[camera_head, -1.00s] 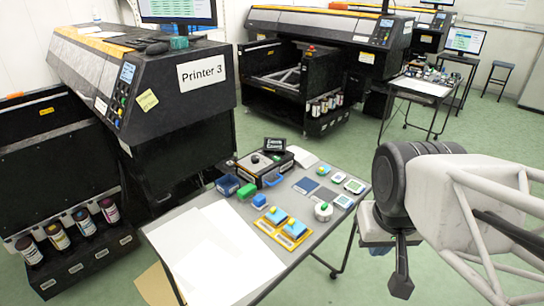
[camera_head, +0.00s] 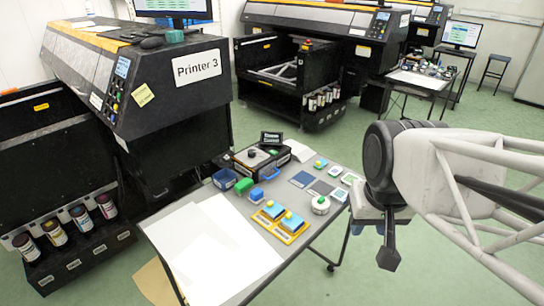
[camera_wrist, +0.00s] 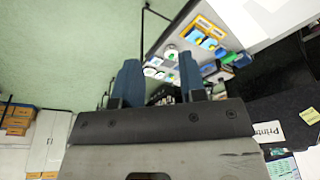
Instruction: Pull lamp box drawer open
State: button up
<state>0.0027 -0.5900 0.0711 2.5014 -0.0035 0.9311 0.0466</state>
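A dark box with a round knob on its pale top (camera_head: 254,158), which appears to be the lamp box, stands at the back of the grey table in the head view. A blue handle-like piece (camera_head: 271,174) is at its front; I cannot tell whether it belongs to a drawer. No opened drawer is clearly visible. My gripper (camera_head: 388,258) hangs right of the table, well apart from the box. In the wrist view my gripper (camera_wrist: 160,82) has its two blue fingers spread, with nothing between them.
The table holds white sheets (camera_head: 215,250), a yellow tray with blue-topped blocks (camera_head: 281,222), a round white item (camera_head: 320,205) and small blue and green containers. Printer 3 (camera_head: 150,70) stands close on the left. Green floor lies open right of the table.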

jog(key=w+a+m, duration=0.2)
jog(key=w+a, duration=0.1)
jog(key=w, duration=1.4)
jog(key=m+g+y, duration=0.1)
jog(key=m, duration=0.5)
send_over(275, 175)
notch_tip(275, 175, down, 25)
jog(key=shift+s+d, duration=0.45)
jog(key=shift+f, duration=0.2)
jog(key=shift+w+a+f, duration=0.15)
jog(key=shift+f, duration=1.1)
jog(key=shift+w+a+f, duration=0.15)
jog(key=shift+a+f, duration=0.05)
jog(key=shift+f, duration=1.05)
jog(key=shift+w+a+f, duration=0.15)
jog(key=shift+f, duration=1.1)
grip_shut()
